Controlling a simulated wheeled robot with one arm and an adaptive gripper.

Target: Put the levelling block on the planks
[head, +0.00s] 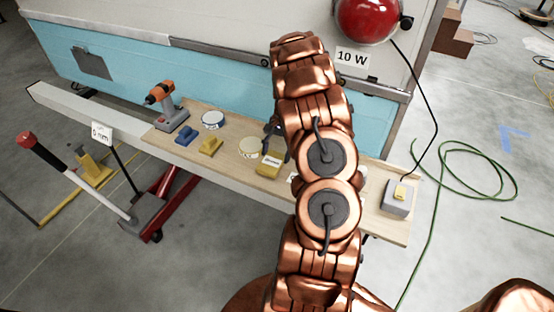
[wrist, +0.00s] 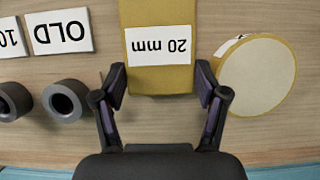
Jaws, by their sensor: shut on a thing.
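A yellow block labelled "20 mm" (wrist: 160,75) lies on a wooden board (wrist: 150,125). In the head view, a yellow block with a white label (head: 268,168) rests on the board (head: 225,160), just below my gripper (head: 276,142). In the wrist view, the fingers of my gripper (wrist: 160,84) are on both sides of the block's near end, shut on it. The block appears still on the board. My arm hides part of the board. Brown wooden pieces (head: 452,38), perhaps the planks, are at the upper right, on the floor.
A tape roll (wrist: 258,75) is close to the block's right; two grey rings (wrist: 68,98) and an "OLD" label (wrist: 60,32) lie left. A drill (head: 168,105) and a switch box (head: 398,198) stand on the board. A green cable (head: 460,185) crosses the floor at right.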

